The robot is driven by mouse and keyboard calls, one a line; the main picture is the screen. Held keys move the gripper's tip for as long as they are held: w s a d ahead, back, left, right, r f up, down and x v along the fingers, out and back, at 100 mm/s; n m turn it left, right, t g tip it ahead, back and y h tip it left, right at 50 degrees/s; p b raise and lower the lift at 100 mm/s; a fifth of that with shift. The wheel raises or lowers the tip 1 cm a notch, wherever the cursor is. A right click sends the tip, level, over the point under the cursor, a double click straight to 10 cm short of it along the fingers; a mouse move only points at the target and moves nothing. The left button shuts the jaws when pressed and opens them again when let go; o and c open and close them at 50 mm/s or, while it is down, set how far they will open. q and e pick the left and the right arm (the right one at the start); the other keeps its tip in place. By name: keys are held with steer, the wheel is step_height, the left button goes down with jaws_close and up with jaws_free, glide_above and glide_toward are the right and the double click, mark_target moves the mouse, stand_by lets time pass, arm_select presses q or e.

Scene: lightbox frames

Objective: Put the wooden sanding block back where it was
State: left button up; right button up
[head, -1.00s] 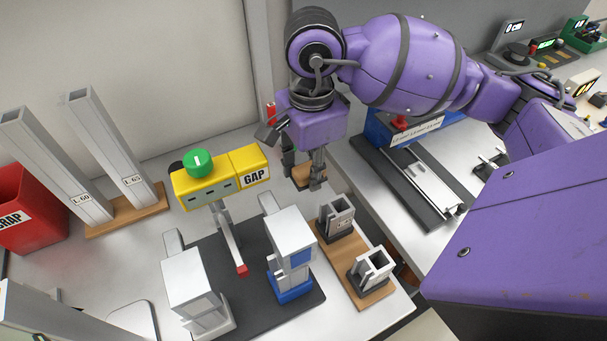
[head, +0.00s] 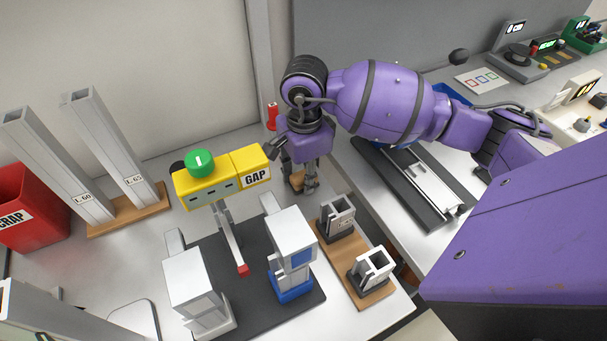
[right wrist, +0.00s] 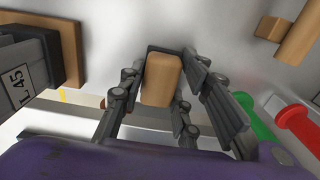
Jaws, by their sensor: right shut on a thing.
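The wooden sanding block (head: 297,182) is held in my right gripper (head: 302,188), at the back of the bench to the right of the yellow GAP box (head: 221,179). In the right wrist view the block (right wrist: 162,80) sits between the two fingers of my right gripper (right wrist: 168,75), which are closed on its sides. The block is low over the light bench top; I cannot tell whether it touches it. The fingers hide part of it in the head view. My left gripper is not in view.
A wooden board (head: 325,244) with two short grey profiles stands in front of the gripper. A red-handled item (head: 272,116) stands behind it; the right wrist view shows red (right wrist: 298,122) and green (right wrist: 255,124) handles. The rail fixture (head: 420,180) lies to the right.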

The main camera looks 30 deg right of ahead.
steer(key=shift+f, duration=0.1)
steer(key=shift+f, duration=0.15)
steer(key=o, duration=1.2)
step_height(320, 180, up, 13)
steer(key=shift+f, duration=0.2)
